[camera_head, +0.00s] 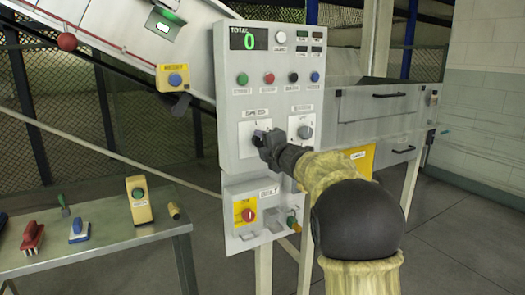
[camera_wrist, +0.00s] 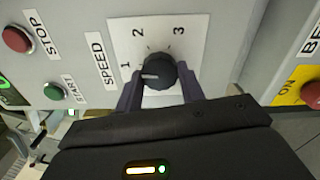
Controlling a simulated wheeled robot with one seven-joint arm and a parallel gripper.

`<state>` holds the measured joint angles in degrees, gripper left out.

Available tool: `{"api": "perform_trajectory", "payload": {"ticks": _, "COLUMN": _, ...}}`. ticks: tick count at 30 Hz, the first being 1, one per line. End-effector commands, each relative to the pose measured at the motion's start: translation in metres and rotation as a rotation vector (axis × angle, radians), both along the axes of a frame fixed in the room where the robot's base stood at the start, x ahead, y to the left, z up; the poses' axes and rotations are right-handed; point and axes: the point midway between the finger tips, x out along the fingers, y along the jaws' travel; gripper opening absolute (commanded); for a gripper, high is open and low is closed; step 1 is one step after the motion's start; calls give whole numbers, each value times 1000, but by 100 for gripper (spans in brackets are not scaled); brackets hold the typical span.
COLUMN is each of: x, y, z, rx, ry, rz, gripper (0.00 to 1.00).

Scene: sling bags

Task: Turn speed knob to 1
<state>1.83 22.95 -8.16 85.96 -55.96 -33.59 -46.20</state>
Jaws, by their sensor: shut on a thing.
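The black speed knob (camera_wrist: 158,66) sits on a white plate (camera_wrist: 190,32) marked 1, 2 and 3, beside the word SPEED. Its white pointer line faces left in the wrist view, roughly toward the 1 and slightly below it. My gripper (camera_wrist: 157,82) is shut on the knob, with one dark finger on each side of it. In the head view my gripper (camera_head: 262,141) reaches the SPEED plate on the grey control panel (camera_head: 232,97) and hides most of the knob.
A second knob (camera_head: 305,132) is just right of my gripper. A row of coloured buttons (camera_head: 269,78) is above, under a display reading 0. A yellow box with a red switch (camera_head: 247,213) is below. A bench (camera_head: 100,256) with tools stands at left.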

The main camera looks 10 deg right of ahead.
Motion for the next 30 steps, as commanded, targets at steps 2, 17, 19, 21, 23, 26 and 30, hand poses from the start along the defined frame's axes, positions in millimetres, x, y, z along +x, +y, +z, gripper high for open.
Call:
{"api": "perform_trajectory", "payload": {"ticks": 2, "x": 0, "y": 0, "z": -4, "rx": -34, "ry": -7, "rz": -1, "gripper": 16}}
{"api": "perform_trajectory", "payload": {"ticks": 17, "x": 0, "y": 0, "z": -2, "rx": -90, "ry": -25, "rz": 1, "gripper": 16}}
{"api": "perform_trajectory", "payload": {"ticks": 19, "x": 0, "y": 0, "z": -2, "rx": -89, "ry": -24, "rz": 1, "gripper": 16}}
{"api": "perform_trajectory", "payload": {"ticks": 21, "x": 0, "y": 0, "z": -2, "rx": -89, "ry": -24, "rz": 1, "gripper": 42}}
{"api": "perform_trajectory", "payload": {"ticks": 23, "x": 0, "y": 0, "z": -2, "rx": -89, "ry": -24, "rz": 0, "gripper": 54}}
{"api": "perform_trajectory", "payload": {"ticks": 26, "x": 0, "y": 0, "z": -2, "rx": -88, "ry": -25, "rz": 0, "gripper": 60}}
{"api": "perform_trajectory", "payload": {"ticks": 30, "x": 0, "y": 0, "z": -1, "rx": -86, "ry": -26, "rz": 1, "gripper": 60}}
